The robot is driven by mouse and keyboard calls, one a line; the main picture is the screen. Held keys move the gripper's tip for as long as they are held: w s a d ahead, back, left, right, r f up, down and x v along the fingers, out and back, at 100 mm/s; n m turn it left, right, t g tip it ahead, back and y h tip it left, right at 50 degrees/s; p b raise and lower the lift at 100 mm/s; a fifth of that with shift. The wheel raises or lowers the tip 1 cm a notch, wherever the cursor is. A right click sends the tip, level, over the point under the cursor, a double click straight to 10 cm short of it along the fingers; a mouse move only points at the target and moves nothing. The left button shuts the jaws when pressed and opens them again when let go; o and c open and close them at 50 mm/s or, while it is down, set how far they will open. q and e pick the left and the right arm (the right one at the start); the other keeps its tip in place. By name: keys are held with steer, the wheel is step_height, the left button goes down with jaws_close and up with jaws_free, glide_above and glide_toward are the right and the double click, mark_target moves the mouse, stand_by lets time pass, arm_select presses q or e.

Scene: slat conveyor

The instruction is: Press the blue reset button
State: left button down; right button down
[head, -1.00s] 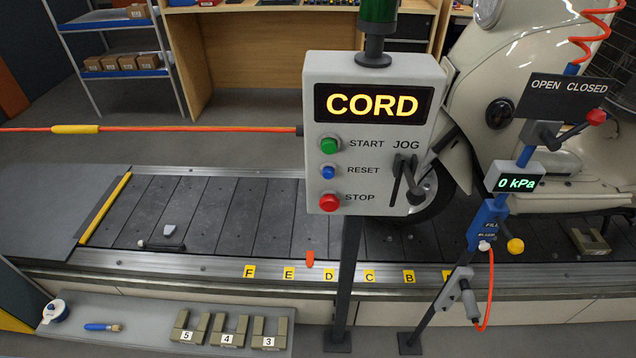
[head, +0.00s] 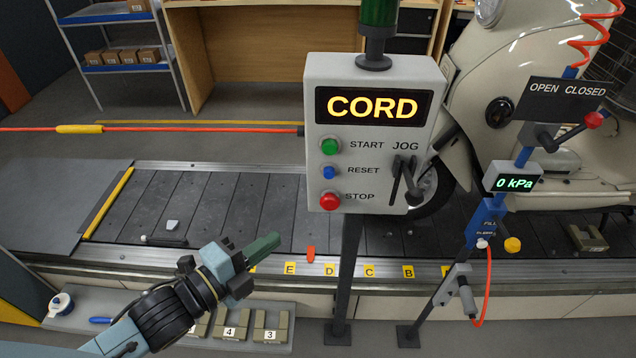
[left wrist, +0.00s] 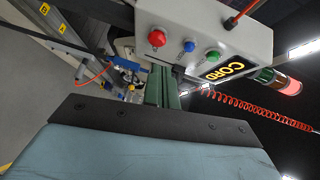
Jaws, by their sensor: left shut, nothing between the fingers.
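The blue reset button (head: 329,172) is on the front of the grey control box (head: 384,226), between the green start button (head: 330,146) and the red stop button (head: 330,201). The box display reads CORD. In the left wrist view the blue button (left wrist: 190,46) shows beyond my fingers, between the red and green buttons. My left gripper (head: 272,241) is shut and empty, below and left of the box, apart from it. Its green fingers (left wrist: 162,84) also show in the left wrist view. My right gripper is not in view.
A jog lever (head: 405,180) sticks out at the box's right. An orange cord (head: 200,128) runs left from the box. The slat conveyor (head: 240,200) lies behind, with a cream scooter (head: 540,150) at right. A valve stand with a gauge (head: 512,183) is right of the box.

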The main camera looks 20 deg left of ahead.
arm_select(q)
steer(key=shift+m+h, duration=0.8)
steer(key=shift+m, duration=0.1)
steer(key=r, duration=0.1)
steer(key=d+r, duration=0.1)
steer(key=r, duration=0.1)
steer(key=s+d+r, duration=0.1)
steer(key=r, duration=0.1)
steer(key=shift+s, duration=0.1)
steer(key=p, duration=0.1)
glide_toward(334, 176)
steer(key=w+d, duration=0.4)
steer(key=shift+w+a, duration=0.4)
steer(key=shift+w, duration=0.1)
